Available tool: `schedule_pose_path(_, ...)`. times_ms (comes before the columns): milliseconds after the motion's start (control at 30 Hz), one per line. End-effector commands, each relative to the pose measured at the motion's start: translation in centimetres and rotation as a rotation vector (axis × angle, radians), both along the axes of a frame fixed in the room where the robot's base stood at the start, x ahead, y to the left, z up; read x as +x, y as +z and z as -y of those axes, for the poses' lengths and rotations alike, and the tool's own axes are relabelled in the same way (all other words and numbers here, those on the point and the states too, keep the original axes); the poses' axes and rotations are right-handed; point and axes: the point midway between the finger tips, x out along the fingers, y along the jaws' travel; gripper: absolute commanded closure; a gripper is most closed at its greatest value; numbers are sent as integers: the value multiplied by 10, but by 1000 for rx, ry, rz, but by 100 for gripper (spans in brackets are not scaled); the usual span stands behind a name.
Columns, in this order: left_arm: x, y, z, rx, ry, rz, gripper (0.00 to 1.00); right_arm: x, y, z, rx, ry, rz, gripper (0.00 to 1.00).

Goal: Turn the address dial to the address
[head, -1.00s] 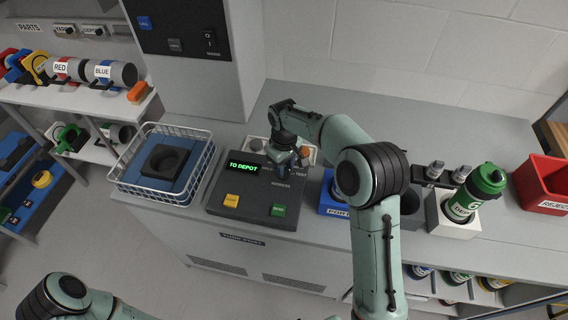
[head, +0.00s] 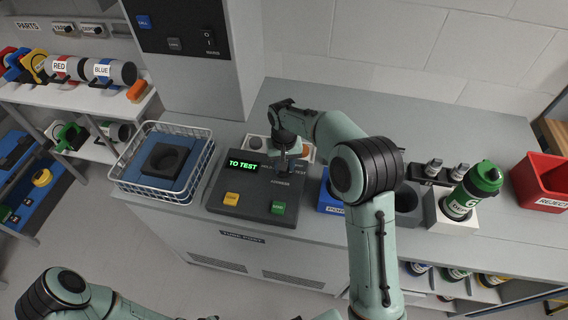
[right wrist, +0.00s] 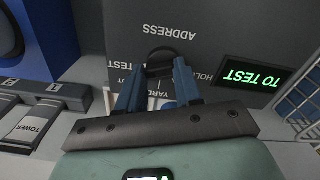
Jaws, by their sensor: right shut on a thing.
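In the right wrist view my right gripper (right wrist: 159,75) is shut on the dial, with one blue finger on each side. In the head view the right gripper (head: 290,165) reaches down over the panel's upper right part and hides the dial. The green display (head: 243,164) reads TO TEST, and it also shows in the right wrist view (right wrist: 254,76). My left arm shows at the lower left of the head view, but its gripper is out of frame.
A yellow button (head: 231,199) and a green button (head: 278,208) are on the panel. A wire basket (head: 150,192) stands to its left. A green-capped tube (head: 472,192) stands tilted at right, near a red bin (head: 542,183). The rear counter is clear.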

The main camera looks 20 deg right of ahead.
Motion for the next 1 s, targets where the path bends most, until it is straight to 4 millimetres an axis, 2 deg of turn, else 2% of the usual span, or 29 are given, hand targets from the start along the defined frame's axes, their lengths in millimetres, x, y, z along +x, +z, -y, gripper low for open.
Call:
schedule_pose_path(433, 0, 0, 0, 0, 0, 0, 57, 1, 2, 1, 0, -14, 6, 96)
schedule_pose_path(467, 0, 0, 0, 0, 0, 0, 57, 1, 2, 1, 0, -14, 6, 62)
schedule_pose_path(533, 0, 0, 0, 0, 0, 0, 57, 1, 2, 1, -1, -13, 6, 40)
schedule_pose_path(867, 0, 0, 0, 0, 0, 0, 57, 1, 3, 0, 0, -11, 3, 40)
schedule_pose_path(1000, 2, 2, 0, 0, 0, 2, 57, 2, 17, 0, 0, -10, 6, 40)
